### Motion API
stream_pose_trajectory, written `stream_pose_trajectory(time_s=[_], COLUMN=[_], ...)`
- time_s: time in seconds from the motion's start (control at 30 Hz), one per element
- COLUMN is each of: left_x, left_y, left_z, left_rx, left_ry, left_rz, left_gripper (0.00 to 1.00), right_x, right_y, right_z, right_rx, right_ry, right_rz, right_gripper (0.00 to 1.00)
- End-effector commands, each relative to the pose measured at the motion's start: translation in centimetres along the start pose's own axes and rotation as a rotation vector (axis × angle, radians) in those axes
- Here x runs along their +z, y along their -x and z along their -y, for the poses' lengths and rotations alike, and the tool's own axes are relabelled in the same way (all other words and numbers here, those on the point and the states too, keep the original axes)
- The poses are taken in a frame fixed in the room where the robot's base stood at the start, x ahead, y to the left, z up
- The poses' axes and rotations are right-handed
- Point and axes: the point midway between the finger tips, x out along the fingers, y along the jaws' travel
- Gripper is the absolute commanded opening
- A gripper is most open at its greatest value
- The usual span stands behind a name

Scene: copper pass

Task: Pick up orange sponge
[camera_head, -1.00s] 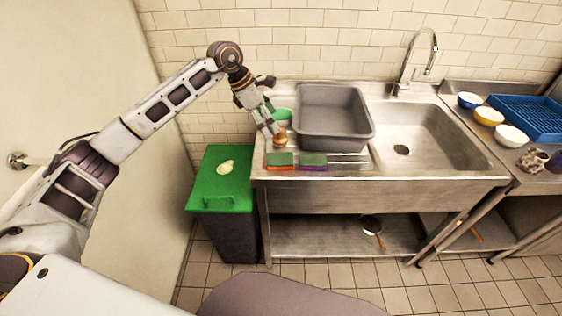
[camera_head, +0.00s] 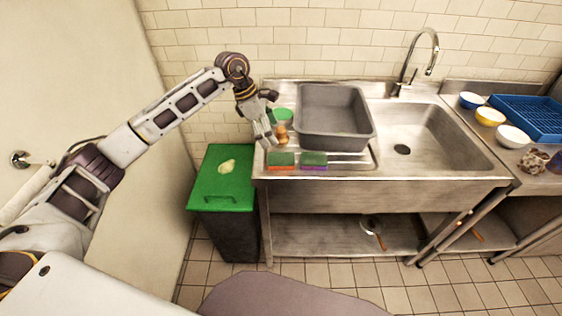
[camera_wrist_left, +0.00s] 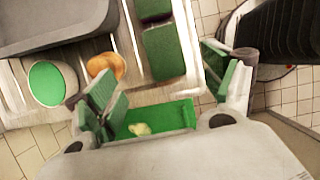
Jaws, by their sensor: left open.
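The orange sponge (camera_head: 281,160), green on top with an orange underside, lies on the metal drainboard near its front left edge. In the left wrist view its green top (camera_wrist_left: 163,52) shows above the space between the fingers. My left gripper (camera_head: 266,137) is open and empty, just behind and left of the sponge and apart from it. Its two spread fingers show in the left wrist view (camera_wrist_left: 163,92). A similar sponge with a purple underside (camera_head: 314,160) lies just right of the orange one. My right gripper is not in view.
A brown wooden-looking item (camera_head: 282,136) and a green bowl (camera_head: 284,114) stand close to the gripper. A grey tub (camera_head: 335,118) sits behind the sponges. The sink (camera_head: 428,135) is to the right. A green-lidded bin (camera_head: 222,180) stands left, below counter height.

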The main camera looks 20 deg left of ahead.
Motion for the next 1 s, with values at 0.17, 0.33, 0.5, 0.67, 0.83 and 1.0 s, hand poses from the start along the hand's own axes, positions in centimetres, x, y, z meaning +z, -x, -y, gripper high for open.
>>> stream_pose_trajectory(time_s=[0.17,0.33,0.5,0.67,0.83,1.0], left_x=[0.0,0.0,0.0,0.0,-0.1,-0.2], left_y=[-2.5,-4.5,-5.6,-5.8,-5.8,-6.2], left_z=[0.1,0.1,0.0,0.0,0.0,0.1], left_rx=[-0.002,-0.002,0.0,0.001,0.001,-0.001], left_ry=[0.0,0.001,0.0,0.0,0.0,0.001], left_rz=[0.0,0.0,0.0,0.0,0.0,0.0], left_gripper=[0.83,0.83,0.83,0.83,0.83,0.83], right_x=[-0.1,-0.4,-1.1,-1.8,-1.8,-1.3], right_y=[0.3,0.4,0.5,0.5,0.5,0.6], right_z=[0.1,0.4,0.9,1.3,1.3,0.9], right_rx=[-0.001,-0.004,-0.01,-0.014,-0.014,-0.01], right_ry=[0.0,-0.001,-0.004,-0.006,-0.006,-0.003], right_rz=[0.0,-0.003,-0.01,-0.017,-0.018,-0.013], right_gripper=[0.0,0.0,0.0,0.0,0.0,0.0])
